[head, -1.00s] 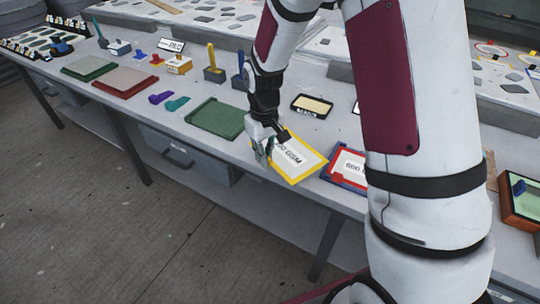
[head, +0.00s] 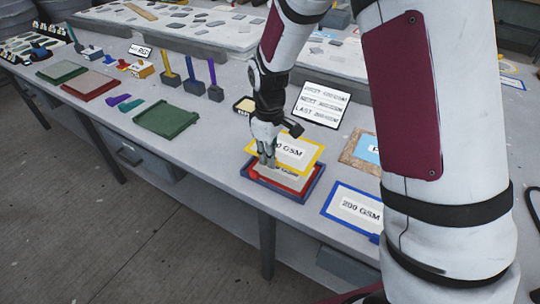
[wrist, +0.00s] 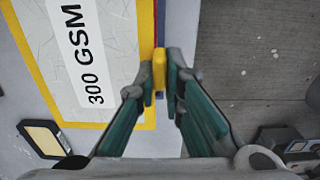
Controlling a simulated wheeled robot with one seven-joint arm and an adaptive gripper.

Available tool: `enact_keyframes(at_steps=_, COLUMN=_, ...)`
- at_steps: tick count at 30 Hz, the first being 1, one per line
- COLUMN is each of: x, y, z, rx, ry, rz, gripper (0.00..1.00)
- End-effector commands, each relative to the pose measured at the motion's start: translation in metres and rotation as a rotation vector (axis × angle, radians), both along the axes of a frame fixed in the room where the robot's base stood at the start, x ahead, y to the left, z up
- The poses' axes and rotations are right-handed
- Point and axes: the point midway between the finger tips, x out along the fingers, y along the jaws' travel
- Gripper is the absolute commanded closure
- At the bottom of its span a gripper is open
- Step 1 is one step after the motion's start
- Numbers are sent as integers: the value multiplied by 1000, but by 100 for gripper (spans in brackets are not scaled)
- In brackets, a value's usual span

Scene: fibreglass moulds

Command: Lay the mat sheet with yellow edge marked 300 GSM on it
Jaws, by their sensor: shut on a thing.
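The yellow-edged mat sheet (head: 312,148) is white with black "300 GSM" lettering. My gripper (head: 266,163) is shut on its near left edge; the wrist view shows the fingers (wrist: 161,82) pinching a yellow tab (wrist: 159,66). The sheet (wrist: 62,25) is over a blue-rimmed tray (head: 303,197) holding a red-edged sheet (head: 312,180). The yellow sheet covers the far part of both. It looks slightly above them; I cannot tell whether it touches.
A blue-edged "200 GSM" sheet (head: 345,205) lies just right of the tray. A three-line sign (head: 320,105) stands behind. A green board (head: 166,119) lies to the left, with bare bench between. The bench's front edge is close to the tray.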

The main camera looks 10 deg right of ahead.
Motion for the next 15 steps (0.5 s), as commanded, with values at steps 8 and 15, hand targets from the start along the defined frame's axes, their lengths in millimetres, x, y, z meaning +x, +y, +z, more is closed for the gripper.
enact_keyframes(at_steps=8, x=0, y=-1, z=-3, rx=-1, ry=1, rz=-2, gripper=100)
enact_keyframes(at_steps=15, x=0, y=-1, z=-22, rx=-1, ry=2, rz=-2, gripper=100)
